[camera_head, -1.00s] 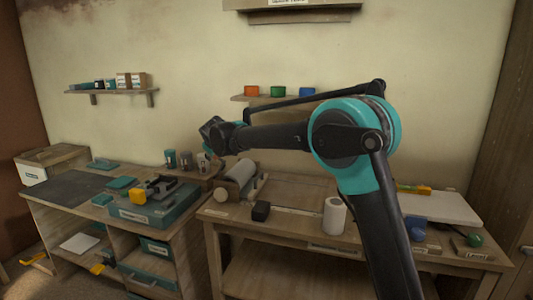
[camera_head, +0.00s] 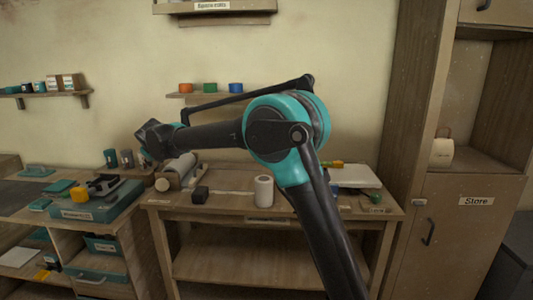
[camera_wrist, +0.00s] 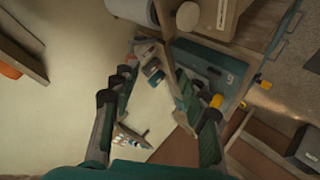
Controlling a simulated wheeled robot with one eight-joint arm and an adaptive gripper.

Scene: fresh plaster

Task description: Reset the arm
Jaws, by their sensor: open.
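My arm reaches up from the bottom of the head view and bends left at a teal elbow. My gripper (camera_head: 155,140) is at the left end of the forearm, above the back of the benches and left of the paper roll holder. In the wrist view my gripper (camera_wrist: 155,88) has its two dark fingers spread apart. Nothing is held between them; the wall and a teal case lie beyond. In the head view the fingers are too small to read.
The bench (camera_head: 225,213) carries a roll holder (camera_head: 180,168), a black block (camera_head: 199,194) and a white roll (camera_head: 264,191). A teal case (camera_head: 95,203) stands left. A shelf (camera_head: 180,95) holds coloured bins behind the arm. A tall cabinet (camera_head: 470,240) stands right.

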